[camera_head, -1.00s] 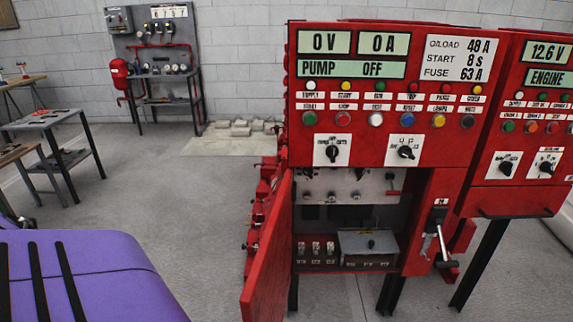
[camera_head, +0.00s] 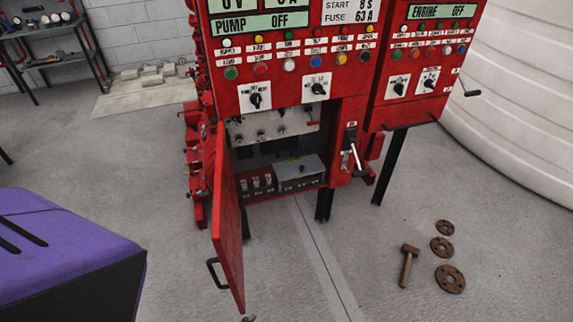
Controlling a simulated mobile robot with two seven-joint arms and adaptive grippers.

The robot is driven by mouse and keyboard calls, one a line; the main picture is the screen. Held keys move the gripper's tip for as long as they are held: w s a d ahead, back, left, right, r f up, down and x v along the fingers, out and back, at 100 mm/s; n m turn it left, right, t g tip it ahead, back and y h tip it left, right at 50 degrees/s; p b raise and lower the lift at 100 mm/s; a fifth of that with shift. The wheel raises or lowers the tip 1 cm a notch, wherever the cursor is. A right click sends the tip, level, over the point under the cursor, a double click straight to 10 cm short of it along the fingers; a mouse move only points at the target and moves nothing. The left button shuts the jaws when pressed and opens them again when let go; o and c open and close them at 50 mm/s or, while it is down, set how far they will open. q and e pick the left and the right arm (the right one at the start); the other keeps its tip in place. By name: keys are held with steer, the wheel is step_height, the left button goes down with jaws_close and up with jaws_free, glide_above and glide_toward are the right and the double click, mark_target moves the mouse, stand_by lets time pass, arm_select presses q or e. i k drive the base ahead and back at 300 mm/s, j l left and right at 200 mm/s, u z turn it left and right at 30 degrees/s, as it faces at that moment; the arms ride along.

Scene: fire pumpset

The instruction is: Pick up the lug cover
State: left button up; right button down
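The likely lug cover (camera_head: 312,171) is a grey, box-like cover with a small dark knob on top. It sits low in the open compartment of the red control cabinet (camera_head: 285,92), on the right of a row of small terminal or fuse blocks (camera_head: 257,184). The cabinet's red door (camera_head: 228,235) stands swung open toward me, with a black handle (camera_head: 213,273). The cover appears seated in the compartment, with nothing touching it. Neither of my grippers is in view.
A lever (camera_head: 354,157) juts from the cabinet right of the compartment. Dark legs hold up the cabinet. A hammer (camera_head: 407,265) and rusty discs (camera_head: 450,279) lie on the floor at right. A purple housing (camera_head: 65,245) fills the lower left. Floor in front is mostly clear.

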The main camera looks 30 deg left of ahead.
mark_target(291, 170)
steer(key=j+u, duration=0.25)
steer(key=j, duration=0.4)
steer(key=j+u, duration=0.25)
steer(key=j, duration=0.4)
